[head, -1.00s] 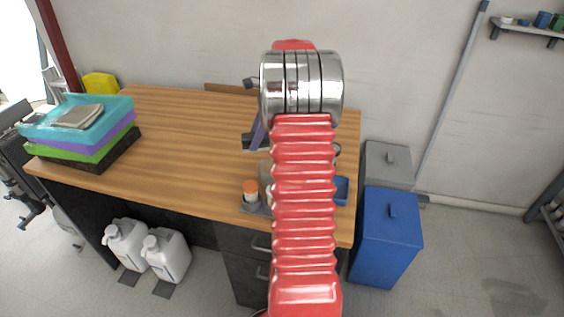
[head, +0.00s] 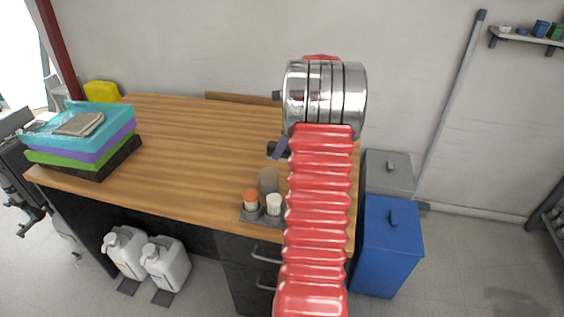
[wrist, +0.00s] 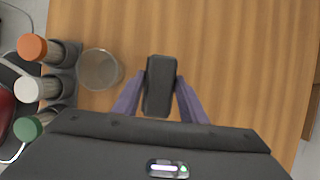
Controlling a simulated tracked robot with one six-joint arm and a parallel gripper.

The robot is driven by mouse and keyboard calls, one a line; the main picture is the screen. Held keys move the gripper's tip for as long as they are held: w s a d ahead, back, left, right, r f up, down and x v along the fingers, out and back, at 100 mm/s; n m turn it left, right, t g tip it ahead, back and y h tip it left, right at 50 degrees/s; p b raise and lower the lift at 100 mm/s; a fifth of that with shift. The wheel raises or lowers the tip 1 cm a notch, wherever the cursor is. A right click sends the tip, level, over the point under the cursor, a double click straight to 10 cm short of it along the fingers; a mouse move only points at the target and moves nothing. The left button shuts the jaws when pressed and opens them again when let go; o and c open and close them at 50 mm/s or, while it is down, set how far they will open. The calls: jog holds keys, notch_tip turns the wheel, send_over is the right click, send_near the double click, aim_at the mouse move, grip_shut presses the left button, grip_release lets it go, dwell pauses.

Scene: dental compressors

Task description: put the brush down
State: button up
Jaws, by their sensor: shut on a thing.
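The brush (wrist: 160,85) shows in the wrist view as a dark, block-shaped thing seen from above, over the wooden desk. My gripper (wrist: 160,97) has its two purple fingers closed against the brush's sides. I cannot tell whether the brush touches the desk top.
The wooden desk (head: 190,140) is clear across its middle. A clear glass (wrist: 100,69) stands left of the brush, beside a rack with orange-capped (wrist: 32,47), white-capped (wrist: 29,88) and green-capped (wrist: 28,128) bottles. Stacked trays (head: 85,135) sit at the desk's left end.

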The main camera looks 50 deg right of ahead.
jog(key=shift+f, duration=0.55)
jog(key=shift+f, duration=2.5)
jog(key=shift+f, duration=0.1)
jog(key=o, duration=1.2)
jog(key=v, duration=1.2)
